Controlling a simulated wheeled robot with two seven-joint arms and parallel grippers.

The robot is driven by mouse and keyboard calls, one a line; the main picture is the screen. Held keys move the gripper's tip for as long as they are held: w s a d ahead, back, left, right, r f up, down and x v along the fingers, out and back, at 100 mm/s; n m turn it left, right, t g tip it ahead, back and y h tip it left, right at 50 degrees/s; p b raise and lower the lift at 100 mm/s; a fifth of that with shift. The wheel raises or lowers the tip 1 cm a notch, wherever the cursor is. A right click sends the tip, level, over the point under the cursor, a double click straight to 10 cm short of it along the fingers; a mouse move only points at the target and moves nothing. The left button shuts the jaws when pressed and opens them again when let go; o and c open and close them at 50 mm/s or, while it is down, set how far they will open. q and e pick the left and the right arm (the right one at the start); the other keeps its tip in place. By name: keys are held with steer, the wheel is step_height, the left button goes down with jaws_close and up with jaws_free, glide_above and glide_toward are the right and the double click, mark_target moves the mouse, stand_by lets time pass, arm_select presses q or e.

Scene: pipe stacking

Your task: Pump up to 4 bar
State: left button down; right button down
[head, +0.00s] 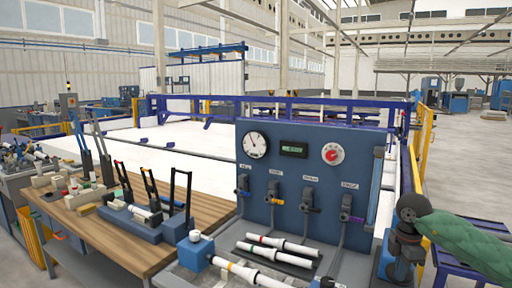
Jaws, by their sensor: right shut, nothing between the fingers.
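A blue test panel (287,222) stands on the bench at the centre right. The gauge scale and the display digits are too small to read. A row of valves (307,200) with grey hoses runs below them. My right gripper (400,268) is dark, shut and empty, to the right of the panel, at the end of my green-sleeved arm. It partly covers a blue part (384,262) there. I cannot make out a pump handle. My left gripper is out of view.
White pipes (276,251) lie on the bench before the panel. A blue block (195,250) holds another pipe at the front. A wooden table (112,237) with black-handled clamping tools stands to the left. A blue railing (310,112) is behind.

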steer(key=shift+s+a+r+p, duration=0.1)
steer(key=shift+s+r+p, duration=0.1)
steer(key=shift+r+p, duration=0.8)
steer(key=shift+s+a+r+p, duration=0.15)
steer(key=shift+r+p, duration=0.2)
steer(key=shift+r, duration=1.2)
steer(key=shift+r, duration=0.1)
step_height(320, 180, up, 6)
steer(key=p, duration=0.3)
